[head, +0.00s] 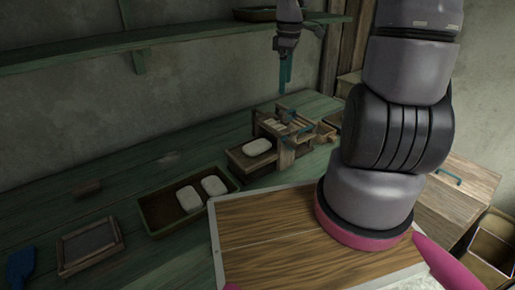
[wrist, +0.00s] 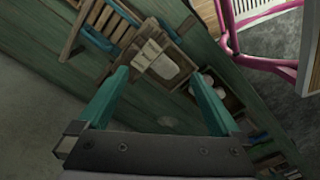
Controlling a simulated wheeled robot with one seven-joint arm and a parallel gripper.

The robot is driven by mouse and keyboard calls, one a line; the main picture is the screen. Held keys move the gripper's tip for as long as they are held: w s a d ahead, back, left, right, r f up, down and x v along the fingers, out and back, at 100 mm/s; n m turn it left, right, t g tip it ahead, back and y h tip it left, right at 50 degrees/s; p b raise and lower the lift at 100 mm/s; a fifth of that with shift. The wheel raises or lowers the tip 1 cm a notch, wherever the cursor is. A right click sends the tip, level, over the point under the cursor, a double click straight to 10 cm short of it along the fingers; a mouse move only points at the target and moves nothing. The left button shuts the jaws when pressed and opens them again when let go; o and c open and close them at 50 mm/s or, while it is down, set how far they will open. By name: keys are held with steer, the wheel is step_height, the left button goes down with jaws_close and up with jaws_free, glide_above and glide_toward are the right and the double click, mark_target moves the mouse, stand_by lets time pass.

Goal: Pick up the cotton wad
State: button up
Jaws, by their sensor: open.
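Several pale, rounded wads show. One cotton wad (head: 257,147) lies on the wooden tray at the front of the small handloom (head: 290,127); it also shows in the wrist view (wrist: 167,70). Two similar wads (head: 189,199) (head: 214,186) lie in a green-rimmed tray (head: 160,232). My gripper (head: 285,88) hangs above the bench behind the loom in the head view, apart from it. In the wrist view its teal fingers (wrist: 158,77) are spread and empty, with the loom's wad appearing between their tips.
A dark framed slate (head: 90,246) and a blue brush-like item (head: 20,268) lie at the bench's left. A green shelf (head: 160,36) runs along the wall. A wooden box (head: 455,195) stands at right. The bench's back left is mostly clear.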

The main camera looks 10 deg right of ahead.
steer(key=w+a+f+n+y, duration=0.1)
steer(key=f+n, duration=0.2)
steer(key=f, duration=0.1)
steer(key=w+a+f+n+g+y, duration=0.1)
steer(key=w+f+n, duration=0.1)
steer(key=f+n, duration=0.1)
steer(key=w+a+f+n+g+y, duration=0.1)
steer(key=f+n, duration=0.2)
steer(key=f, duration=0.2)
steer(key=shift+w+f+y, duration=0.2)
steer(key=shift+f+y, duration=0.1)
steer(key=shift+f, duration=0.1)
steer(key=shift+w+a+f+n, duration=0.3)
steer(key=shift+f+n, duration=0.15)
steer(key=shift+n, duration=0.35)
glide_above(258, 144)
steer(key=d, duration=0.2)
steer(key=shift+y, duration=0.3)
steer(key=f, duration=0.4)
steer(key=shift+w+f, duration=0.4)
steer(key=x, duration=0.5)
steer(key=shift+w+d+f, duration=0.1)
steer(key=shift+f, duration=0.3)
steer(key=c, duration=1.2)
